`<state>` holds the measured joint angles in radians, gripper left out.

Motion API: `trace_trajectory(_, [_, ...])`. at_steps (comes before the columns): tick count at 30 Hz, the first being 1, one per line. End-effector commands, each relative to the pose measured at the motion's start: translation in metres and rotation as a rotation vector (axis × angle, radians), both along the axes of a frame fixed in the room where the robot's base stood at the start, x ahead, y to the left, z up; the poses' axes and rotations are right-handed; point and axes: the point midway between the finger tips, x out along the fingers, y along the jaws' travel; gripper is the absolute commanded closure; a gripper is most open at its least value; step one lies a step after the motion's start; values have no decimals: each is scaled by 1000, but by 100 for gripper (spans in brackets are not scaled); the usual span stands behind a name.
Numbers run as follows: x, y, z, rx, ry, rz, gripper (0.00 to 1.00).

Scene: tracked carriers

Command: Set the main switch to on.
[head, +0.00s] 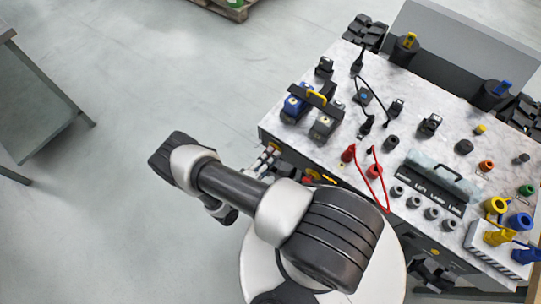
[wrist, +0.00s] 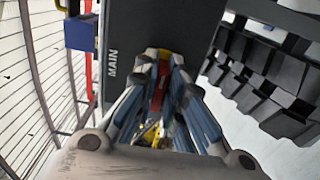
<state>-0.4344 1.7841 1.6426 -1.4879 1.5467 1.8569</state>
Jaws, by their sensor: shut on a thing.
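In the wrist view a dark panel (wrist: 133,28) carries the white word MAIN (wrist: 113,63). Beside the word, a red handle (wrist: 161,80) shows between the fingers of my gripper (wrist: 163,62). The gripper is shut on this handle, which looks roughly upright in the wrist picture. The fingers hide most of the switch, and I cannot read its position marks. Something yellow (wrist: 150,134) shows between the finger bases. In the head view my gripper (head: 268,158) is at the carrier's left side, partly hidden by my arm; the handle cannot be made out there.
The carrier's marbled top (head: 410,95) holds plugs, knobs, a red cable (head: 380,180) and coloured connectors. A red and yellow part (head: 311,179) sits on its side near my arm. A grey table (head: 35,100) stands far left. The floor between is clear.

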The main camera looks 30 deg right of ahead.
Motion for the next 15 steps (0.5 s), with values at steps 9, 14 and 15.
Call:
trace_trajectory(9, [0,0,0,1,1,0,81])
trace_trajectory(14, [0,0,0,-1,2,0,71])
trace_trajectory(15, [0,0,0,-1,2,0,70])
